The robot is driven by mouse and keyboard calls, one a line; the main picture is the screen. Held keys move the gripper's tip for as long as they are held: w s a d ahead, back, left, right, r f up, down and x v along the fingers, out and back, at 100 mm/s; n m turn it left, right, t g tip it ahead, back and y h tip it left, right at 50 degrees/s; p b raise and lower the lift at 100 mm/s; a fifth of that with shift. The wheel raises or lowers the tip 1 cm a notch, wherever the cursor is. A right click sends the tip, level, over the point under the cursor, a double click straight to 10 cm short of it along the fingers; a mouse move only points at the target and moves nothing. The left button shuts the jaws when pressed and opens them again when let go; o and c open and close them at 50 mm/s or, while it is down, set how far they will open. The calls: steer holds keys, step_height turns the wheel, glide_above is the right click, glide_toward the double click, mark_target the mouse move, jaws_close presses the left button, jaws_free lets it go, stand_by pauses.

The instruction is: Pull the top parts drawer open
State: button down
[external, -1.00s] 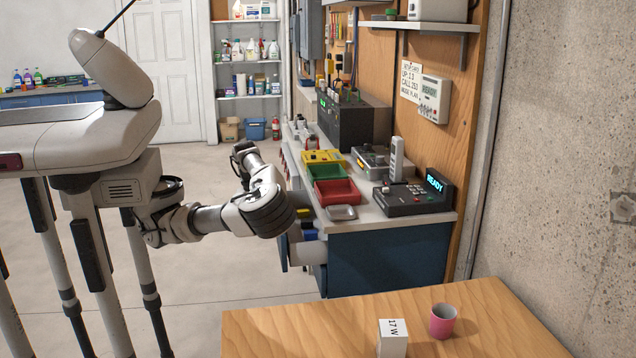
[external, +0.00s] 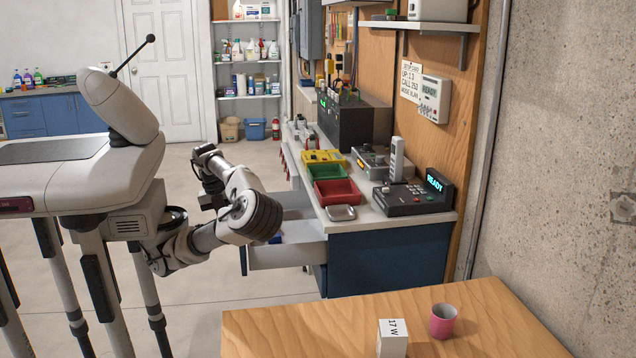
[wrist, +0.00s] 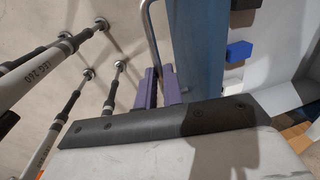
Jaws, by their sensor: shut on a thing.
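The top parts drawer stands well out of the blue bench cabinet; its pale side wall (external: 288,256) shows in the external view. In the wrist view its blue front panel (wrist: 197,60) runs down the middle, with a silver bar handle (wrist: 152,38) on its outer side. My gripper (wrist: 160,88) has purple fingers, closed on the lower part of the handle. The exact contact is partly hidden by the dark wrist plate. In the external view my wrist and forearm hide the fingers and most of the drawer front.
Inside the drawer lie a blue block (wrist: 238,51) and other small parts. Red (external: 338,192) and green (external: 328,172) bins and a small metal tray (external: 341,212) sit on the bench top above. A wooden table (external: 290,325) stands in front.

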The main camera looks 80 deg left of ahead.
steer(key=c, duration=1.5)
jaws_free()
steer(key=shift+r, duration=0.15)
steer(key=r, duration=0.4)
steer(key=s+r+p, duration=0.1)
steer(key=r, duration=0.4)
steer(key=s+r, duration=0.1)
steer(key=r, duration=0.3)
steer(key=shift+s+r+p, duration=0.2)
steer(key=shift+s+p, duration=0.05)
steer(key=shift+p, duration=0.15)
steer(key=shift+f, duration=0.1)
steer(key=w+f, duration=0.1)
steer(key=f, duration=0.3)
steer(key=f+b, duration=0.1)
steer(key=f, duration=0.4)
steer(key=w+f+b, duration=0.1)
steer(key=f, duration=0.3)
steer(key=shift+w+f, duration=0.25)
steer(key=shift+w, duration=0.2)
steer(key=shift+r, duration=0.1)
